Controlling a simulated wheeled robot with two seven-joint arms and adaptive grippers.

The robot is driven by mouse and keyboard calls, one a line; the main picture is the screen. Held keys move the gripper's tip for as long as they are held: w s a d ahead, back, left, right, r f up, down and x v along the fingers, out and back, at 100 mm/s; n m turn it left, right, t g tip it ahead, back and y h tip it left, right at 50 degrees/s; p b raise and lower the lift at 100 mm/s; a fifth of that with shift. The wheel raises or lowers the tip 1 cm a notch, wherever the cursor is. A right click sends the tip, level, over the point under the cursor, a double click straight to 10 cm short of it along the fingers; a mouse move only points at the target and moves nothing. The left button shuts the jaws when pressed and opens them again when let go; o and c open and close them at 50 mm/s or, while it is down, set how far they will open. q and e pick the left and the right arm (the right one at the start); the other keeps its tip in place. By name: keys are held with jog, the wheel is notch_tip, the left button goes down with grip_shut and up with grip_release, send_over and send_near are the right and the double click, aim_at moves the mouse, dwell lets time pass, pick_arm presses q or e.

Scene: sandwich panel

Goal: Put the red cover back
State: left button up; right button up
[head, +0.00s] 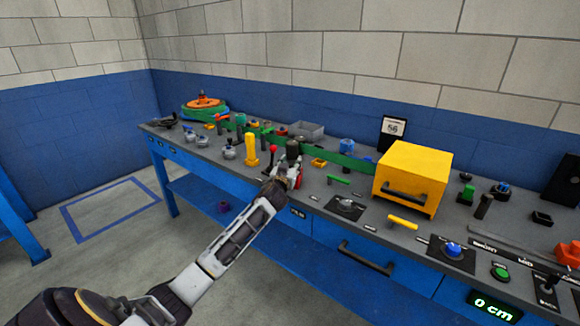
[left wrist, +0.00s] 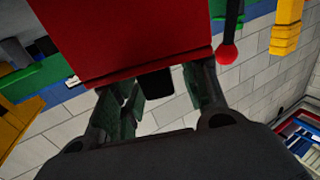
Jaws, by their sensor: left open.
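A red cover (left wrist: 130,35), seen as a flat red panel, fills the upper middle of the left wrist view. In the head view only a small red part (head: 299,180) shows beside my left gripper (head: 291,170), which hides most of it. In the left wrist view the open fingers (left wrist: 160,95) stand on either side of the panel's lower edge, close to it. Whether they touch it I cannot tell. A small black piece (left wrist: 156,82) shows below the red edge, between the fingers. My right gripper is not in view.
A red-knobbed lever (head: 272,150) stands just left of my gripper; its knob (left wrist: 227,53) is near the right finger in the wrist view. A yellow post (head: 251,150) stands further left. A yellow box (head: 412,175) with a handle is to the right. Several small controls crowd the bench.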

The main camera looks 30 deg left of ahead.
pick_arm(q)
jog(key=shift+r, duration=0.15)
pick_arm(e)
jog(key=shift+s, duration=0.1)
pick_arm(q)
jog(key=shift+v, duration=2.2)
jog(key=shift+p+v, duration=0.3)
jog(key=shift+v, duration=3.5)
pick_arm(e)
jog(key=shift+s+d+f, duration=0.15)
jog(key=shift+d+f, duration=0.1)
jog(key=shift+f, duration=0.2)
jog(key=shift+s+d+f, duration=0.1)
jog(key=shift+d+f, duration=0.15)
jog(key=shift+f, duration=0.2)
